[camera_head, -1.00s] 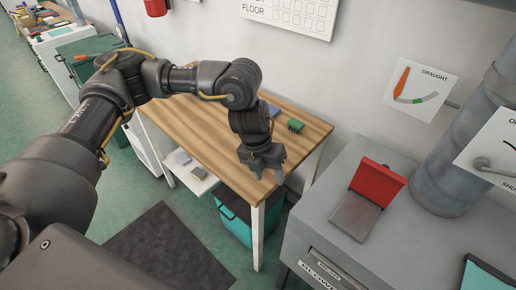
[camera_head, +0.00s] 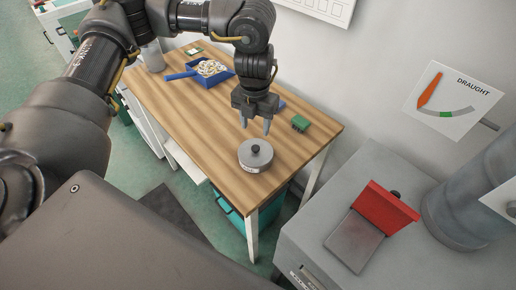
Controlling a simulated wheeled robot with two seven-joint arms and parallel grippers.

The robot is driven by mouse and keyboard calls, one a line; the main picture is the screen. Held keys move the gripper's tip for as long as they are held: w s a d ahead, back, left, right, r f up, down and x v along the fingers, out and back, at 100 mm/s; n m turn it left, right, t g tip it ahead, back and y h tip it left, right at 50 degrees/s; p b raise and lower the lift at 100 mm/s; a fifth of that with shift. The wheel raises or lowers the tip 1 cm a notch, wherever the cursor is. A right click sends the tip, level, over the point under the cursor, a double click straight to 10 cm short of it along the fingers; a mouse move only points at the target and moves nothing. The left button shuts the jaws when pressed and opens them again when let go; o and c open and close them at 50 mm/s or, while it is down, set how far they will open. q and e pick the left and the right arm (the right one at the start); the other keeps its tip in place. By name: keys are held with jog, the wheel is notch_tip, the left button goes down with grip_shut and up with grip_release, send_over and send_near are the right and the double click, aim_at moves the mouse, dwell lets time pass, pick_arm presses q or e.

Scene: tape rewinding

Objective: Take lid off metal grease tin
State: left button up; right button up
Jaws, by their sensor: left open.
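The metal grease tin (camera_head: 256,163) is a short round grey tin on the wooden table, near its front right part. Its lid (camera_head: 256,150) is on top and has a dark round knob in the middle. A small label shows on the tin's side, too small to read. My left gripper (camera_head: 256,126) is open and empty, pointing down just behind and above the tin, apart from it. My right gripper is not in view.
A blue dustpan-like tray (camera_head: 211,80) with pale curled material lies at the back left of the wooden table (camera_head: 195,125). A green block (camera_head: 300,123) lies right of my gripper. A grey cabinet with a red flap (camera_head: 387,207) stands to the right.

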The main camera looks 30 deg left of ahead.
aim_at(255, 148)
pick_arm(q)
jog(key=f, duration=0.3)
jog(key=shift+a+f, duration=0.2)
jog(key=shift+f, duration=0.2)
jog(key=shift+w+f, duration=0.1)
jog(key=shift+f, duration=0.1)
jog(key=shift+d+f, duration=0.1)
jog(key=shift+f+p, duration=0.35)
jog(key=shift+p, duration=0.1)
notch_tip(255, 148, down, 4)
jog(key=shift+f+p, duration=0.15)
jog(key=shift+p, duration=0.25)
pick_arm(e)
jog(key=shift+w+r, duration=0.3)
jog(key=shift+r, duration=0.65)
pick_arm(q)
jog(key=c, duration=1.1)
jog(key=shift+o, duration=0.2)
